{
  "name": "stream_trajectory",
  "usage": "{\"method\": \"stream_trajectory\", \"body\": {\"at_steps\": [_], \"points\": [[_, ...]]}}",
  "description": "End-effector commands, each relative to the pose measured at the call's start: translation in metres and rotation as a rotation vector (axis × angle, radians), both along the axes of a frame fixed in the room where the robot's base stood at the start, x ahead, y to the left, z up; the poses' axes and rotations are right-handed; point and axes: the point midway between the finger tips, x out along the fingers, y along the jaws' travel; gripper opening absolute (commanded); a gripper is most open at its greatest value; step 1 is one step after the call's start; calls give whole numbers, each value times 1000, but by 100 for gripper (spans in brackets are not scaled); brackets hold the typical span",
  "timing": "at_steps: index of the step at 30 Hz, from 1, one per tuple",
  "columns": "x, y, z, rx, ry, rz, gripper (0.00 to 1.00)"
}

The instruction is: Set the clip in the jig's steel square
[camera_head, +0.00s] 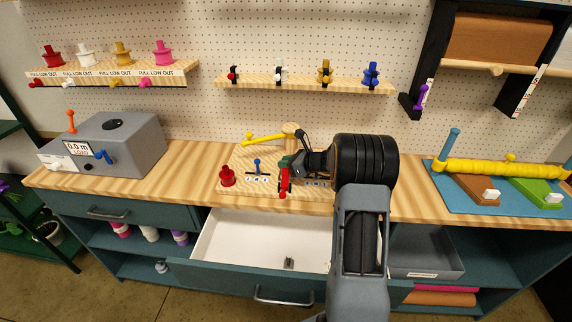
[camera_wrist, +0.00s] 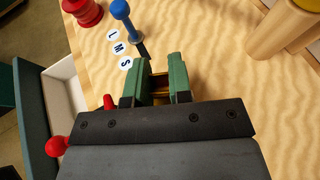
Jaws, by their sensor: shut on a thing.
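My gripper (camera_wrist: 162,80) has two green fingers, shut on a small brown-gold piece (camera_wrist: 160,88) that shows only between them. It looks like the clip, but most of it is hidden. In the head view my gripper (camera_head: 287,172) is low over the wooden jig board (camera_head: 236,186). The board carries a red spool (camera_head: 227,176), a blue lever (camera_head: 257,167) beside S, M, L labels, and a yellow bar (camera_head: 264,138) on a wooden post. I cannot make out the steel square; my gripper and wrist cover part of the board.
An open white drawer (camera_head: 235,235) below holds a small grey metal piece (camera_head: 289,262). Left is a grey box (camera_head: 110,145) with levers; right is a blue mat (camera_head: 441,183) with a yellow roll. Red knobs (camera_wrist: 56,146) stand close beside my gripper.

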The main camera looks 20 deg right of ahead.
Motion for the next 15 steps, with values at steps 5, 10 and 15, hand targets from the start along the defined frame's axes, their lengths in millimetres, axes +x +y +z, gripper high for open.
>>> {"method": "stream_trajectory", "body": {"at_steps": [5, 10, 15], "points": [[-2, 1, -5, 6, 13, -1, 30], [-2, 1, -7, 8, 16, -1, 30], [-3, 1, 1, 8, 17, -2, 30]]}}
